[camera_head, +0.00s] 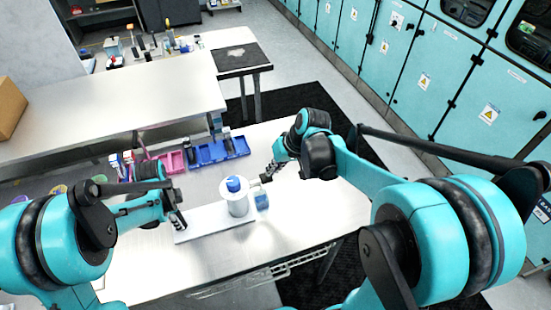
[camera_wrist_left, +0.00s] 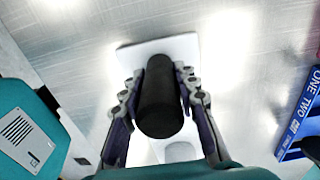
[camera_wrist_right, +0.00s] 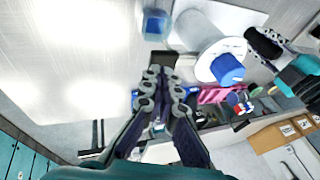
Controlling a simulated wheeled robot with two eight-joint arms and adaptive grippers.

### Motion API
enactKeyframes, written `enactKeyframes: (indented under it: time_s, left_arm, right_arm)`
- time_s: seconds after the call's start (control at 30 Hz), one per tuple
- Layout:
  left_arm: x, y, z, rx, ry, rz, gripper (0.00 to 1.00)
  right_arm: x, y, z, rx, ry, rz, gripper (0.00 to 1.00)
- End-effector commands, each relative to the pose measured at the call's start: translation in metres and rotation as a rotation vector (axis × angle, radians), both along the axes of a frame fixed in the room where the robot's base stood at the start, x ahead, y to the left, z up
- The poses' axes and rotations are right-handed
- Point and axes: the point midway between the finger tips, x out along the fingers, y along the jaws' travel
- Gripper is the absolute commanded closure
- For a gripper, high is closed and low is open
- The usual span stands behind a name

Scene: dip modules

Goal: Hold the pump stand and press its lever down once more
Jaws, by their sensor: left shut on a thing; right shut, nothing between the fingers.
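The pump stand has a white base plate (camera_head: 188,234), a white cylinder with a blue top (camera_head: 235,186) and an upright black post (camera_wrist_left: 160,100). My left gripper (camera_head: 176,212) is shut around the black post at the plate's left end. My right gripper (camera_head: 272,170) is shut and empty, to the right of the blue top. A small black block (camera_wrist_right: 163,58) is right at its fingertips; it looks like the lever's end, but I cannot tell if they touch. A small blue container (camera_head: 262,201) stands below that block, right of the cylinder.
Blue bins (camera_head: 205,154) and a pink bin (camera_head: 172,160) stand at the back of the table. A cardboard box (camera_head: 8,108) is on the bench at far left. The table right of the blue container is clear.

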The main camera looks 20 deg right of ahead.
Motion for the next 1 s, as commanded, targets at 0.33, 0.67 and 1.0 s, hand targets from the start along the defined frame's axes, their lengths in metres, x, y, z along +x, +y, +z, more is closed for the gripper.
enactKeyframes:
  time_s: [0.33, 0.67, 1.0]
  left_arm:
    - [0.000, 0.000, 0.000, 0.000, -0.001, 0.000, 1.00]
    - [0.000, 0.000, 0.000, 0.000, -0.001, 0.000, 1.00]
    - [0.000, 0.000, 0.000, 0.000, -0.001, 0.000, 1.00]
  right_arm:
    - [-0.017, -0.005, 0.076, 0.000, 0.000, 0.000, 1.00]
    - [-0.028, -0.009, 0.117, 0.000, 0.000, -0.001, 1.00]
    - [-0.029, -0.009, 0.120, 0.000, 0.000, 0.000, 1.00]
